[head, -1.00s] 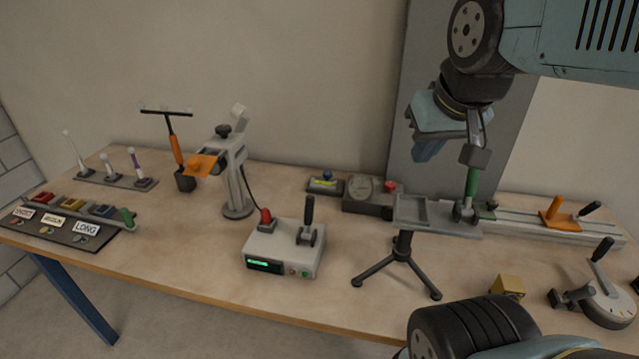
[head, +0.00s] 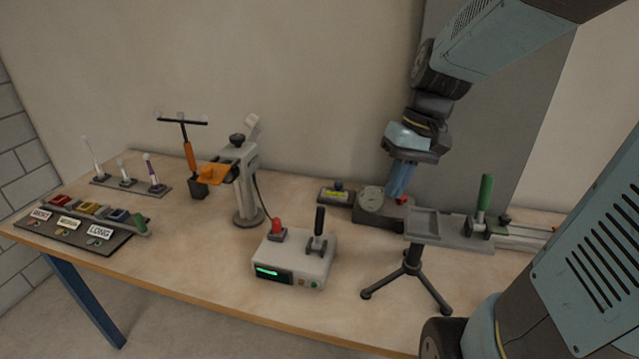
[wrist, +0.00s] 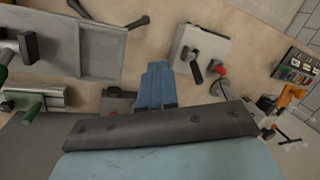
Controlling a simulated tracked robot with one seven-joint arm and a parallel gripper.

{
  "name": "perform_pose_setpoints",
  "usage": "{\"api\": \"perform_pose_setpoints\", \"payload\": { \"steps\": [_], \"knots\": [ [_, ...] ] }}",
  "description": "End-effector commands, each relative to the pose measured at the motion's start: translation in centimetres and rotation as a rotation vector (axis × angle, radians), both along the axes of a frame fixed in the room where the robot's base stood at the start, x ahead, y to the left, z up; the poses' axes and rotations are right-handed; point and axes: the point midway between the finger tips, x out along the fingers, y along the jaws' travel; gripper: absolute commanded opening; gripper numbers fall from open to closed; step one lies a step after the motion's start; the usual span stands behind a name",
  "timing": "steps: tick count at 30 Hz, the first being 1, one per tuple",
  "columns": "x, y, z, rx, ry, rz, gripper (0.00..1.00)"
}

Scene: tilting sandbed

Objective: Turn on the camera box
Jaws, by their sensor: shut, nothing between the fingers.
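A pale grey box (head: 292,262) stands near the front middle of the table. It has a lit green display, a red knob (head: 278,230) and an upright black lever (head: 319,228). It seems to be the camera box; no label is readable. It also shows in the wrist view (wrist: 202,45), with its black lever (wrist: 195,70) and red knob (wrist: 220,69). My gripper (head: 399,194) is shut and empty, blue fingers pointing down, to the right of this box and apart from it. In the head view the fingertips overlap the dark dial box (head: 371,205); contact cannot be told.
A tripod with a grey tray (head: 424,224) and a green handle (head: 485,192) stand to the right. A stand with an orange clamp (head: 248,190) is behind the grey box, a cable beside it. Labelled switches (head: 85,232) are at left. Bare table lies left of the grey box.

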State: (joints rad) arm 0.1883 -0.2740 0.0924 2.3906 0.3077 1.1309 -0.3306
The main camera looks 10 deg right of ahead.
Motion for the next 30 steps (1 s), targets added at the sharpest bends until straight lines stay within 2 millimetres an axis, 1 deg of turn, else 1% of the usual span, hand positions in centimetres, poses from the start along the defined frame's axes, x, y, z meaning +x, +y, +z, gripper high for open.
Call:
{"api": "perform_pose_setpoints", "payload": {
  "steps": [1,3,8,15,24,30],
  "knots": [
    [0.6,0.1,-0.8,0.032,0.044,0.005,0.00],
    [1.2,0.3,-1.6,0.080,0.091,0.015,0.00],
    [2.8,0.9,-3.5,0.200,0.192,0.037,0.00],
    [5.2,1.5,-6.2,0.412,0.312,0.056,0.00],
    [8.5,1.6,-9.5,0.715,0.405,0.055,0.00],
    [10.7,1.2,-11.7,0.935,0.425,0.032,0.00]
  ]
}}
